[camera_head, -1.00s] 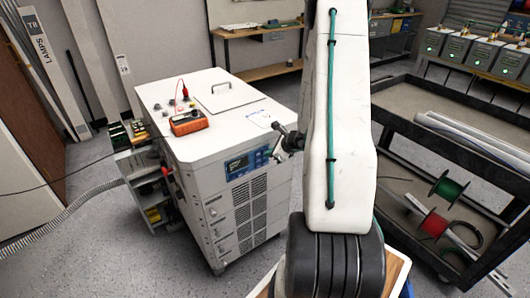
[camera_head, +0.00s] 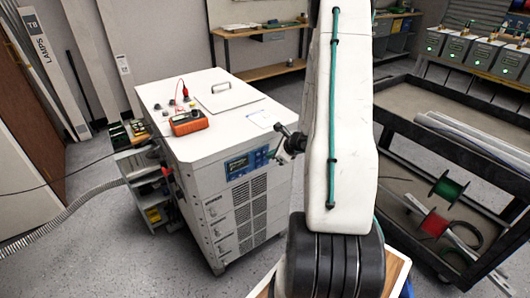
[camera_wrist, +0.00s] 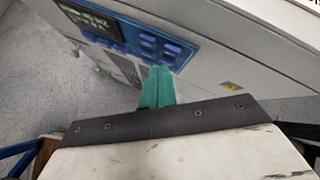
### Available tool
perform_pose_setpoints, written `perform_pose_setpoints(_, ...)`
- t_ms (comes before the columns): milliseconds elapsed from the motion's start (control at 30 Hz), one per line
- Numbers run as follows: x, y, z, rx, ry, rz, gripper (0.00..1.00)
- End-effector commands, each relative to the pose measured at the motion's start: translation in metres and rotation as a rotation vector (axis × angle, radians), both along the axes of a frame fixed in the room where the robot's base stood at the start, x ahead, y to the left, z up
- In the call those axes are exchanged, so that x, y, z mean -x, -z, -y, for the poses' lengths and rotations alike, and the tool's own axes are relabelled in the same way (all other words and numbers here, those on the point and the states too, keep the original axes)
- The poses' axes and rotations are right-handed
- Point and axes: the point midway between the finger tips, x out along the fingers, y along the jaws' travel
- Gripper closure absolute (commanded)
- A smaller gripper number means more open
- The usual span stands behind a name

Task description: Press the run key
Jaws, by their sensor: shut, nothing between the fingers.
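The white cabinet (camera_head: 225,150) carries a blue control panel (camera_head: 247,163) with a display on its upper front. In the wrist view the panel (camera_wrist: 128,32) fills the upper left, with a dark display (camera_wrist: 90,20) and several blue keys (camera_wrist: 165,48) to its right. Their labels are too small to read, so I cannot tell which is the run key. My gripper (camera_head: 272,155) is close in front of the panel's right end. In the wrist view its teal fingers (camera_wrist: 158,72) are together, empty, just below the keys. Whether they touch the panel cannot be told.
An orange multimeter (camera_head: 189,122) with leads and a handle plate (camera_head: 221,87) are on the cabinet top. A dark cart (camera_head: 455,150) with wire spools stands at the right. A grey hose (camera_head: 60,220) runs to the cabinet's left side. Floor is free in front of the cabinet.

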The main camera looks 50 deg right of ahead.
Motion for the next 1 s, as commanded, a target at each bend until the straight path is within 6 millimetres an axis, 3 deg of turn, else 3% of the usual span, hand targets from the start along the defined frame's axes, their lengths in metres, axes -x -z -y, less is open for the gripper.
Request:
perform_pose_setpoints(267, 0.003, 0.0, 0.0, -0.001, 0.001, 0.0, 1.0)
perform_pose_setpoints(733, 0.044, 0.0, -0.01, 0.0, 0.002, -0.001, 1.0)
perform_pose_setpoints(1000, 0.049, 0.0, -0.012, -0.001, 0.001, 0.0, 1.0)
